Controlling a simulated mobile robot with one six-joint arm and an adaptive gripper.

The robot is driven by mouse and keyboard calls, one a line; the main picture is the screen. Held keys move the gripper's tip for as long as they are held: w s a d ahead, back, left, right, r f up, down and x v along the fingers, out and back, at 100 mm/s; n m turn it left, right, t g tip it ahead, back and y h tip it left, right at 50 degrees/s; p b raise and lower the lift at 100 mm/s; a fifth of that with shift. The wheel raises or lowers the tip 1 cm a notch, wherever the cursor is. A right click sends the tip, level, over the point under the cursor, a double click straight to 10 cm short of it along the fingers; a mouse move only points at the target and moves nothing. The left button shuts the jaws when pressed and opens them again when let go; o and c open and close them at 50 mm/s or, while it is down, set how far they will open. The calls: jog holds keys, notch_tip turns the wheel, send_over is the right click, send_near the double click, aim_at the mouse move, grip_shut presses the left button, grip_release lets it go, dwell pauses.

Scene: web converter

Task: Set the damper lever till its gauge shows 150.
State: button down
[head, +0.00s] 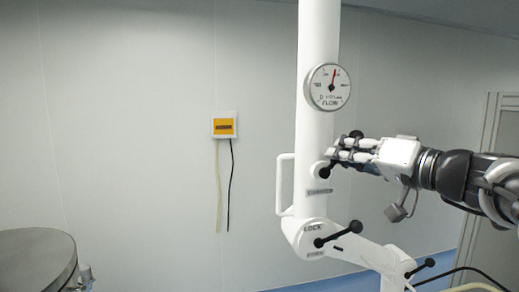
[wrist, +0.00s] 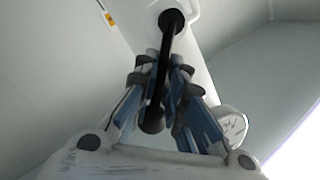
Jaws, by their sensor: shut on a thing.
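The damper lever (wrist: 157,92) is a black rod with a round knob. In the wrist view it runs from its pivot at the top down between my fingers. In the head view its dark pivot end (head: 324,170) shows on the white column, with the middle hidden by my fingers. My gripper (head: 338,152) is shut on the lever; it also shows in the wrist view (wrist: 161,75), fingers on both sides of the rod. The round FLOW gauge (head: 329,87) sits above on the column. Its red needle points nearly straight up, slightly right; its numbers are too small to read.
A second black lever (head: 335,235) sits lower, near the LOCK label, and another (head: 420,267) at lower right. A white handle (head: 284,185) stands left of the column. A yellow wall box (head: 224,125) with hanging cables is further left. A round metal vessel (head: 38,262) stands at lower left.

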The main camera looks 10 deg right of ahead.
jog(key=shift+r+n+b, duration=0.3)
jog(key=shift+r+b, duration=0.1)
jog(key=shift+b, duration=0.65)
jog(key=shift+r, duration=0.15)
jog(key=c, duration=2)
grip_release()
jog(key=o, duration=0.3)
jog(key=shift+d, duration=0.3)
jog(key=shift+a+f, duration=0.2)
jog(key=v, duration=1.2)
jog(key=shift+r, duration=0.15)
